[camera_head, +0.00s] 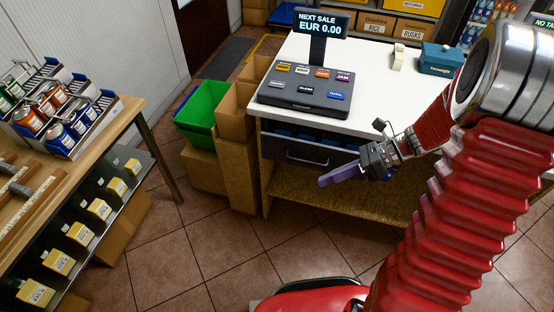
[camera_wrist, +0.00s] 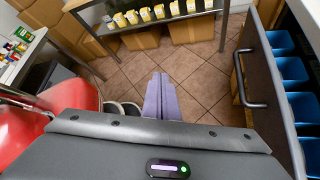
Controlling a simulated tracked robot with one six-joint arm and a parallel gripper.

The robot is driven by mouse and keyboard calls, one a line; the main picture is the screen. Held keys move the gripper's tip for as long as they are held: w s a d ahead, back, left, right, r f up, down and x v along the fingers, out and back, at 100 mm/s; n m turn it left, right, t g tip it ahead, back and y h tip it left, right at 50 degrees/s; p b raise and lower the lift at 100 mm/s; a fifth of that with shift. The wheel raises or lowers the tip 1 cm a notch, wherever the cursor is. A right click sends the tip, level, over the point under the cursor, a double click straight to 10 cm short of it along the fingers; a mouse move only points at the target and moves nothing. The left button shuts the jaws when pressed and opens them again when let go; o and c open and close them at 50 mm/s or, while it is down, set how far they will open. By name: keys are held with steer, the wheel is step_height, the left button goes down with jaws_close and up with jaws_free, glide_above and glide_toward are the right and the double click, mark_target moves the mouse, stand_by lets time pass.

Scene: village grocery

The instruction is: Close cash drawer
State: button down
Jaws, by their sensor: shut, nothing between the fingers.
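The cash drawer (camera_head: 285,150) is under the white counter and stands pulled out, with blue compartments showing behind its dark front. Its handle (camera_head: 308,159) is on the front face. In the wrist view the drawer front (camera_wrist: 262,70) runs along the right side, with its handle (camera_wrist: 244,85) facing the fingers and blue bins (camera_wrist: 290,72) behind it. My gripper (camera_head: 322,181) has its purple fingers together and empty, in front of the drawer near its right part. The closed fingers also show in the wrist view (camera_wrist: 160,78), apart from the handle with floor visible between.
A register (camera_head: 305,95) and a teal box (camera_head: 440,60) sit on the counter (camera_head: 375,85). A green crate (camera_head: 203,105) and cardboard boxes (camera_head: 236,150) stand left of the drawer. A wooden display table (camera_head: 120,125) is at far left. Tiled floor (camera_head: 200,250) between is clear.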

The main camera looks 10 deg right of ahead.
steer(key=s+a+r+n+t+h, duration=0.1)
steer(key=s+r+n+t+h, duration=0.1)
steer(key=s+r+n+h, duration=0.3)
steer(key=s+a+r+n+t+h, duration=0.2)
steer(key=s+r+n+h, duration=0.4)
steer(key=r+n, duration=0.6)
steer(key=shift+s+a+r+n+t, duration=0.15)
steer(key=shift+s+n+t, duration=0.45)
steer(key=shift+n, duration=3.1)
steer(key=shift+a, duration=0.1)
